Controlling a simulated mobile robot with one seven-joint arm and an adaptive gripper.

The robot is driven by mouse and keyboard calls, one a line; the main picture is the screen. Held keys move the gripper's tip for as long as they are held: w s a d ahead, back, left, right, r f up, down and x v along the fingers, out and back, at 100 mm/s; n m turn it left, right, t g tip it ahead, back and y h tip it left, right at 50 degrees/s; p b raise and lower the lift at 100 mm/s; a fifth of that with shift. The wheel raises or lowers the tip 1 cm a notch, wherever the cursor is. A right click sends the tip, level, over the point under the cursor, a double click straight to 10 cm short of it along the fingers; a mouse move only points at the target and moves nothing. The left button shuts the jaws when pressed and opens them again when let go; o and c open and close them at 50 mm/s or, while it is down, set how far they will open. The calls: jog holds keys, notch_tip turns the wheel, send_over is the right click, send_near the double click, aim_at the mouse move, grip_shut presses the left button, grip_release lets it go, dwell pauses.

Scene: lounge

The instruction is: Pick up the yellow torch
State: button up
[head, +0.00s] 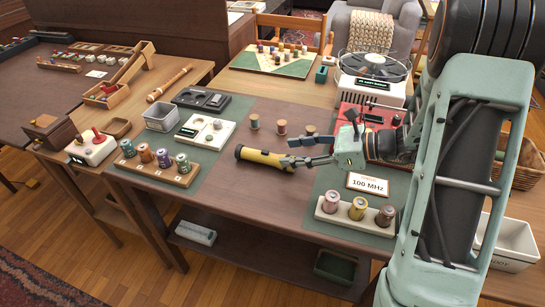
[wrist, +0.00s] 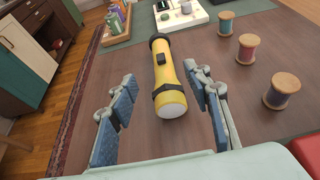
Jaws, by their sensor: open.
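My gripper (head: 298,152) is open at the torch's right end. In the wrist view my gripper (wrist: 160,105) has its two fingers apart, one on each side of the torch's near part, with gaps showing on both sides.
Several wooden spools stand beyond the torch, one of them red (wrist: 247,47). A 100 MHz sign (head: 368,184) and a tray of coils (head: 354,212) are at the right. A rack of coils (head: 157,167) is at the left. The table between the torch and its front edge is clear.

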aim_at(266, 151)
jog(key=b+x, duration=0.1)
jog(key=x, duration=0.7)
jog(key=shift+w+a, duration=0.25)
jog(key=shift+a, duration=0.05)
grip_shut()
